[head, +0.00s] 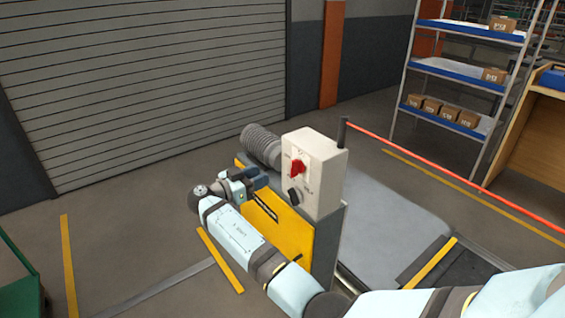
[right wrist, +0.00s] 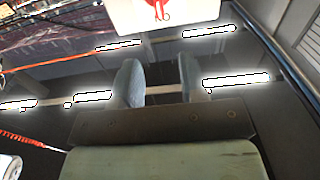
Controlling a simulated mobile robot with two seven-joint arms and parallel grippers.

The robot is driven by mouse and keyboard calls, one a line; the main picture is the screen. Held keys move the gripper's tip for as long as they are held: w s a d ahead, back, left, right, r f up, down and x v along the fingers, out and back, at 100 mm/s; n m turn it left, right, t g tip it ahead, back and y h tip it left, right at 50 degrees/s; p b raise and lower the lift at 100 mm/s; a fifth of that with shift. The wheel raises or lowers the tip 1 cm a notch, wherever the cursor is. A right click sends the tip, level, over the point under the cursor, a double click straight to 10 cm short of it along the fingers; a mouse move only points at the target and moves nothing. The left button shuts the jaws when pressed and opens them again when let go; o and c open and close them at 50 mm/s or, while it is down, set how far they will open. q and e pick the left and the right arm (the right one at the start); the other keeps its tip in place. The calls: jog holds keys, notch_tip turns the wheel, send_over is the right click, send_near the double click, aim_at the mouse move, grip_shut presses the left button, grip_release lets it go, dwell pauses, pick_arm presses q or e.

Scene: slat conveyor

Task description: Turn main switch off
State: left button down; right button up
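The main switch is a red rotary handle (head: 297,166) on the front of a white control box (head: 325,165). A black knob (head: 293,196) sits below it on the same face. The box stands on a grey and yellow post (head: 295,242). My right gripper (head: 262,181) is just left of and below the red handle, apart from it as far as I can tell. In the right wrist view its two fingers (right wrist: 160,85) stand apart with nothing between them. The red handle shows at the top edge there (right wrist: 157,8), partly cut off. My left gripper is not in view.
A grey corrugated hose (head: 261,146) is behind the box on the left. A red barrier line (head: 450,175) runs right from a dark post (head: 343,133). A shelf rack (head: 462,75) with cartons stands at the back right. Open floor lies left of the post.

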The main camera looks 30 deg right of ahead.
aim_at(291, 162)
jog(key=d, duration=0.3)
jog(key=d+p, duration=0.1)
jog(key=d, duration=0.3)
jog(key=w+d, duration=0.1)
jog(key=d, duration=0.3)
jog(key=shift+d+p, duration=0.15)
jog(key=shift+p, duration=0.25)
grip_shut()
